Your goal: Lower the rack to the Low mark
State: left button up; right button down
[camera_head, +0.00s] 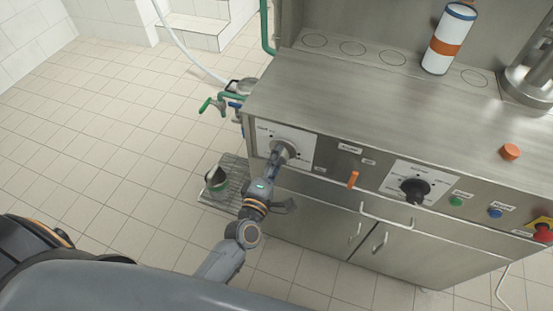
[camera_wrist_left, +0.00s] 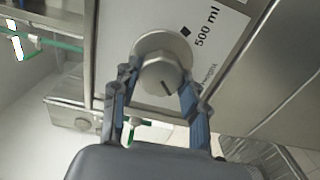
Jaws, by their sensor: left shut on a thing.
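A wire rack (camera_head: 232,168) sticks out low at the left side of the steel machine, with a dark and green cup-like thing (camera_head: 215,178) at it. Slats that look like the rack show in the left wrist view (camera_wrist_left: 270,158). My left gripper (camera_head: 278,158) is shut on a round metal knob (camera_head: 287,149) on the white dial plate (camera_head: 301,143). The left wrist view shows both fingers (camera_wrist_left: 160,88) around the knob (camera_wrist_left: 163,74), beside a "500 ml" mark. I cannot read a Low mark. My right gripper is out of view.
Along the front panel are an orange lever (camera_head: 353,179), a black knob (camera_head: 414,190), green (camera_head: 456,202) and blue (camera_head: 495,213) buttons and a red knob (camera_head: 543,234). Handles (camera_head: 379,243) stick out below. The tiled floor (camera_head: 110,130) at left is clear.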

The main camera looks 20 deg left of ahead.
pick_arm(q)
jog(key=o, duration=1.2)
jog(key=shift+c, duration=0.2)
jog(key=shift+s, duration=0.1)
jog(key=s, duration=1.2)
jog(key=shift+a, duration=0.2)
jog(key=shift+w, duration=0.1)
jog(key=s+f+m+g+h, duration=0.1)
jog(key=s+f+m+g, duration=0.25)
jog(key=f, duration=0.65)
jog(key=s+f+m+g, duration=0.2)
jog(key=s+f+m, duration=0.15)
jog(key=f, duration=0.55)
jog(key=s+f+m+g+h, duration=0.1)
jog(key=s+f+m+g, duration=0.3)
jog(key=f, duration=0.6)
jog(key=s+a+f+m+g+y, duration=0.1)
jog(key=s+a+f+m+g, duration=0.2)
jog(key=s+f, duration=0.4)
jog(key=s+a+f+m+g+y, duration=0.1)
jog(key=s+a+f+m+g, duration=0.3)
jog(key=s, duration=0.9)
notch_tip(320, 180, down, 4)
jog(key=shift+a+f+m+y, duration=0.25)
jog(key=shift+a+m+y, duration=0.1)
jog(key=shift+m, duration=0.85)
